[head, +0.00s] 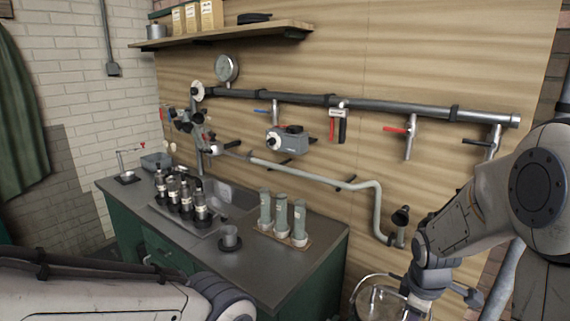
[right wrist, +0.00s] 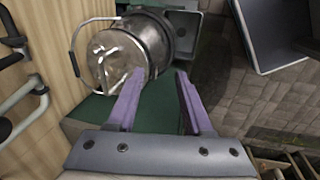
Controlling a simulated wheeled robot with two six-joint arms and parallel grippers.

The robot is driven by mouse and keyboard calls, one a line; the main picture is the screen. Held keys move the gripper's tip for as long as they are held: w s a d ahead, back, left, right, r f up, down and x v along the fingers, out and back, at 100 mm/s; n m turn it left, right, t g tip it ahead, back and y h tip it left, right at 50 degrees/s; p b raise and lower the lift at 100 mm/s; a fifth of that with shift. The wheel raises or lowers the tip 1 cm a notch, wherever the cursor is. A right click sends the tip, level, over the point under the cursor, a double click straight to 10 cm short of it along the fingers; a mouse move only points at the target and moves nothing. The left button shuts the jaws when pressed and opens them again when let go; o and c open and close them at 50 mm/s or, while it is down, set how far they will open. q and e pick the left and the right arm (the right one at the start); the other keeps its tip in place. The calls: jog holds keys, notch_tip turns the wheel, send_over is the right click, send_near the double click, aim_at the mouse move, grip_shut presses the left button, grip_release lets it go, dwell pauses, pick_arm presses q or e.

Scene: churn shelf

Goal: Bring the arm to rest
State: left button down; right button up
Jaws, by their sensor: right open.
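My right arm comes in from the right in the head view, and its wrist reaches down toward the lower right. In the right wrist view my right gripper (right wrist: 162,72) is open, with two purple fingers apart and nothing between them. A shiny metal churn (right wrist: 157,38) with a clamped lid (right wrist: 117,58) and a bail handle lies beyond the fingertips in that view. The churn also shows at the bottom of the head view (head: 376,301), partly cut off and partly behind my right wrist. My left arm crosses the lower left of the head view; its gripper is out of frame.
A dark counter (head: 250,265) holds black-topped bottles (head: 185,200), a sink and a stand of grey cylinders (head: 282,215). A pipe (head: 330,98) with valves runs along the wooden wall. A shelf (head: 225,37) is above. Paved floor (right wrist: 235,85) lies right in the wrist view.

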jog(key=s+a+r+m+y, duration=0.15)
jog(key=s+a, duration=0.25)
jog(key=a, duration=0.4)
jog(key=s+a+r, duration=0.3)
jog(key=s+a, duration=0.1)
jog(key=a, duration=0.4)
jog(key=s+a+g, duration=0.1)
jog(key=s+a, duration=0.2)
jog(key=s, duration=0.3)
jog(key=s+a+r+m+g, duration=0.1)
jog(key=s+a, duration=0.3)
jog(key=s, duration=0.3)
jog(key=shift+y, duration=0.45)
